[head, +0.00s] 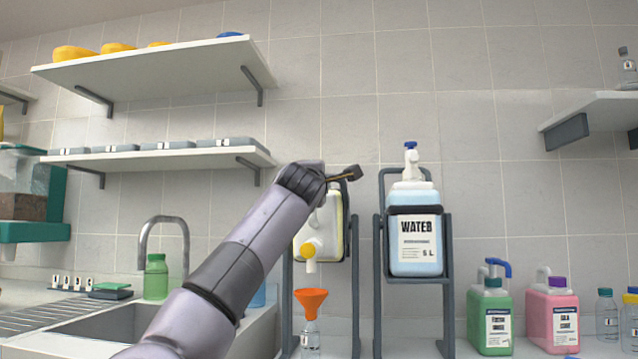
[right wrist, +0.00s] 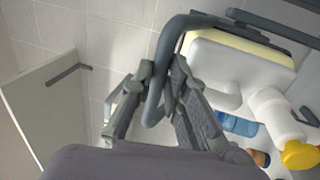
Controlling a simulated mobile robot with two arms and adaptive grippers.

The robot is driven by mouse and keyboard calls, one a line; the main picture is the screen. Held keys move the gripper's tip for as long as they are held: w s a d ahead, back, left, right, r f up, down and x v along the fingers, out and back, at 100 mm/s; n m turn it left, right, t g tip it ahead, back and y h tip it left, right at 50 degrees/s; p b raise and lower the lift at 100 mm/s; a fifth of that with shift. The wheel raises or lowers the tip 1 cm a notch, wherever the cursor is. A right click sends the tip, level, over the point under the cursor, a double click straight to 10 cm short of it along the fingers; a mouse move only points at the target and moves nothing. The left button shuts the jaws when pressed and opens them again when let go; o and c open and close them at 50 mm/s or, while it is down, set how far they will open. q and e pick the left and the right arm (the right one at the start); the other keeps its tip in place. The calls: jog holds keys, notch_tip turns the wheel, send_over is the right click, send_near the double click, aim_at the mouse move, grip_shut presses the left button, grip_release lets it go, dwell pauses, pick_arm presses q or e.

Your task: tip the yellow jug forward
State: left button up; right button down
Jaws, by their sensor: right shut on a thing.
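The yellow jug (head: 333,228), pale with a yellow cap (head: 307,251) and white spout, sits in a dark tilting stand (head: 355,270) left of the water jug. It appears tipped forward, with its spout low above an orange funnel (head: 311,300). My right gripper (head: 350,174) is at the top of this stand. In the right wrist view the right gripper (right wrist: 155,100) is shut on the grey bar (right wrist: 172,48) of the cradle, with the jug (right wrist: 235,68) just right of it. My arm hides part of the jug and stand. My left gripper is not in view.
The funnel is over a clear bottle (head: 310,340). A water jug (head: 415,243) stands in a second stand. Green (head: 490,318) and pink (head: 553,315) jugs are at the right. A tap (head: 150,240) and sink are at the left; shelves (head: 160,158) are above.

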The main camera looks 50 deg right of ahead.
jog(key=shift+w+d+f, duration=0.1)
jog(key=shift+f, duration=0.35)
jog(key=c, duration=2)
grip_release()
jog(key=shift+o, duration=0.8)
jog(key=shift+a+r, duration=0.2)
jog(key=v, duration=1.2)
